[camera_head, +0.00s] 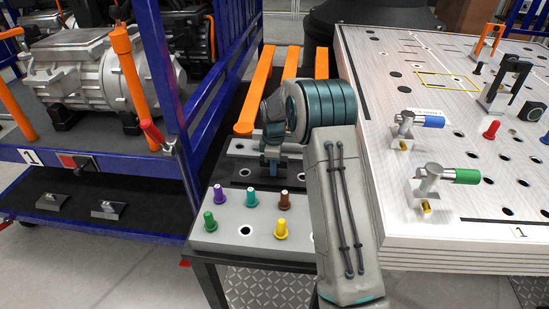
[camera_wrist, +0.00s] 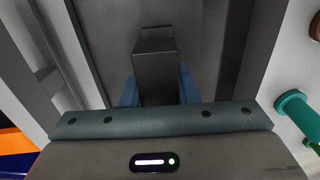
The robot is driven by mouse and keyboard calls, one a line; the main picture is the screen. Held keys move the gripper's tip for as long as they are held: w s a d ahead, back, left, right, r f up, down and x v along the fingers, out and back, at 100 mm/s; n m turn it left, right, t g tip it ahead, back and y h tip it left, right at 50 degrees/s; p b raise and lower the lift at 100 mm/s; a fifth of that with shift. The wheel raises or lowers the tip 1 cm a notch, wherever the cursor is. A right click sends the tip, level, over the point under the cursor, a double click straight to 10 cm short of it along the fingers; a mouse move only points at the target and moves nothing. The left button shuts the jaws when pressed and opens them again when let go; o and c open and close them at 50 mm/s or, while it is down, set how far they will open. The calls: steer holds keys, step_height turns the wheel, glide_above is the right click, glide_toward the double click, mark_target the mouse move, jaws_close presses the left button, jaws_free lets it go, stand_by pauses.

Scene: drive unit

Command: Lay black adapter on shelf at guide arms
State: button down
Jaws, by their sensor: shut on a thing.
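My gripper (camera_head: 270,163) is low over the grey stand, beside its coloured pegs, with its fingers pointing down. In the wrist view its blue fingers (camera_wrist: 158,92) are shut on a dark block, which looks like the black adapter (camera_wrist: 155,62). The adapter is over a dark recessed strip between grey edges; whether it touches the strip I cannot tell. In the head view the gripper mostly hides it. Three long orange bars (camera_head: 258,95) lie behind the gripper and may be the guide arms. The blue rack at left has a dark lower shelf (camera_head: 150,215).
Coloured pegs (camera_head: 281,228) stand at the grey stand's front. The white perforated table (camera_head: 440,120) at right carries clamps with blue (camera_head: 425,120) and green (camera_head: 460,175) handles. The rack's blue post (camera_head: 165,70) rises close to the left. A metal motor unit (camera_head: 75,70) sits on the rack.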

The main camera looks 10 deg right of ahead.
steer(key=shift+r, duration=0.1)
steer(key=c, duration=1.5)
jaws_free()
steer(key=o, duration=0.4)
step_height(320, 180, up, 12)
steer(key=shift+s+r, duration=0.1)
steer(key=s+r+m+t, duration=0.1)
steer(key=s+r+m, duration=0.2)
steer(key=s, duration=0.6)
steer(key=s+r+m, duration=0.2)
steer(key=s+m, duration=0.2)
steer(key=s, duration=0.4)
steer(key=s+r+m+t, duration=0.1)
steer(key=s+r+m, duration=0.2)
steer(key=s, duration=0.6)
steer(key=s+f+m, duration=0.1)
steer(key=s, duration=0.2)
steer(key=s+f+m, duration=0.1)
steer(key=s+m, duration=0.1)
steer(key=s, duration=0.1)
steer(key=s+f+m, duration=0.1)
steer(key=s, duration=0.2)
steer(key=shift+s+f+m+t, duration=0.25)
steer(key=shift+s+m+t, duration=0.05)
steer(key=shift+s+t, duration=0.1)
